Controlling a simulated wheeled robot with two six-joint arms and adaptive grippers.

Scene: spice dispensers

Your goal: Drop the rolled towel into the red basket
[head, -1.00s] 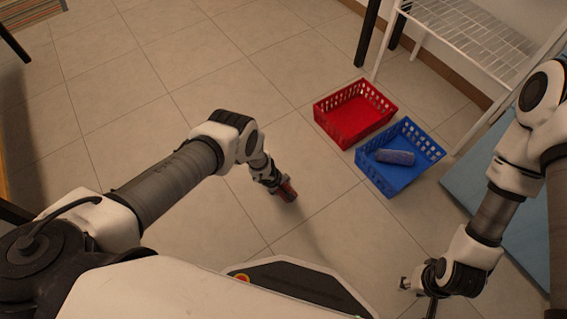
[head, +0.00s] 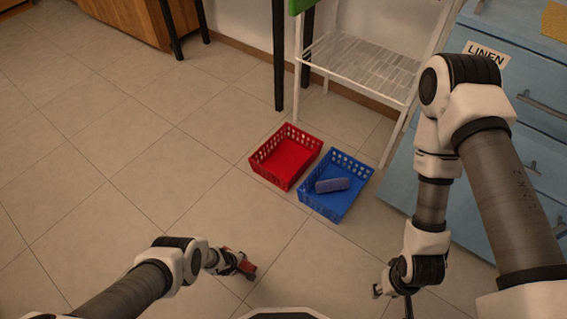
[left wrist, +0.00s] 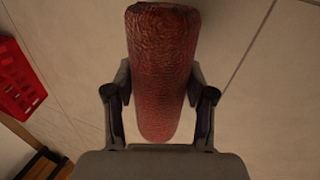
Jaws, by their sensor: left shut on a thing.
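The red rolled towel (left wrist: 163,75) is gripped between the fingers of my left gripper (left wrist: 160,105) in the left wrist view. In the head view the towel (head: 246,270) shows at the end of my left arm, with my left gripper (head: 238,265) shut on it. It is held nearer to me than the baskets and apart from them. The red basket (head: 268,172) stands on the floor and looks empty. Part of the red basket (left wrist: 17,82) shows at the left edge of the left wrist view. My right gripper (head: 386,291) hangs at lower right, its opening unclear.
A blue basket (head: 319,203) touches or nearly touches the red one and holds a blue-grey roll (head: 332,185). A white rack (head: 362,70) stands behind them. A blue cabinet (head: 520,140) labelled LINEN stands at right. The tiled floor (head: 110,150) at left is clear.

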